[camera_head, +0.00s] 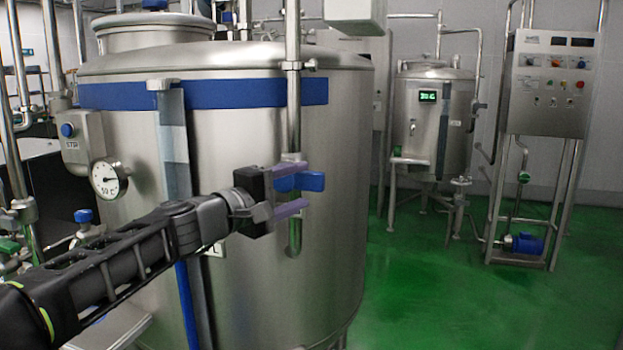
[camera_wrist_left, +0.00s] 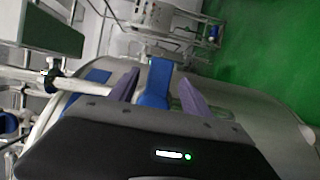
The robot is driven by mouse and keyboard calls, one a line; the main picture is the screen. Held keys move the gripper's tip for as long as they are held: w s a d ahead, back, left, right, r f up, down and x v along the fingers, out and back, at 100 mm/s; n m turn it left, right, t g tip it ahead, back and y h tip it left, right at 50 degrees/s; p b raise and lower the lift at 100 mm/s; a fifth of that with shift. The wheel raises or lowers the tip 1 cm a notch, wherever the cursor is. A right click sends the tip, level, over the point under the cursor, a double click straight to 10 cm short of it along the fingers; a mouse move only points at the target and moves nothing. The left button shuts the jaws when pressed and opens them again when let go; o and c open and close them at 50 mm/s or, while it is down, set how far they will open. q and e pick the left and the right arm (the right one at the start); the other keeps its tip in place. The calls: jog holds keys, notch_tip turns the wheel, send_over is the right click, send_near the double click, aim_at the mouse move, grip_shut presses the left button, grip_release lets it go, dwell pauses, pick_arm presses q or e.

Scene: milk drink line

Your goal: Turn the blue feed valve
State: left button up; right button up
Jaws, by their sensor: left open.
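The blue feed valve (camera_head: 300,181) is a blue handle on a vertical steel pipe in front of the large steel tank. My left gripper (camera_head: 291,189) comes in from the left in the head view, with one purple finger above the handle and one below it. The jaws are open around the handle. In the left wrist view the blue valve handle (camera_wrist_left: 156,82) stands between the two purple fingers of my left gripper (camera_wrist_left: 160,92). Whether a finger touches it I cannot tell. My right gripper is not in view.
The large steel tank (camera_head: 250,140) with a blue band fills the left and middle. A dial gauge (camera_head: 108,180) is at its left side. A smaller tank (camera_head: 430,118) and a control panel (camera_head: 549,82) stand farther back right. The green floor (camera_head: 430,290) at right is clear.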

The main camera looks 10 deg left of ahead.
aim_at(307, 183)
pick_arm(q)
jog(key=p+x, duration=0.1)
jog(key=x, duration=0.3)
jog(key=shift+w+d, duration=0.1)
jog(key=shift+w, duration=0.15)
jog(key=shift+c, duration=0.4)
grip_shut()
dwell(0.8)
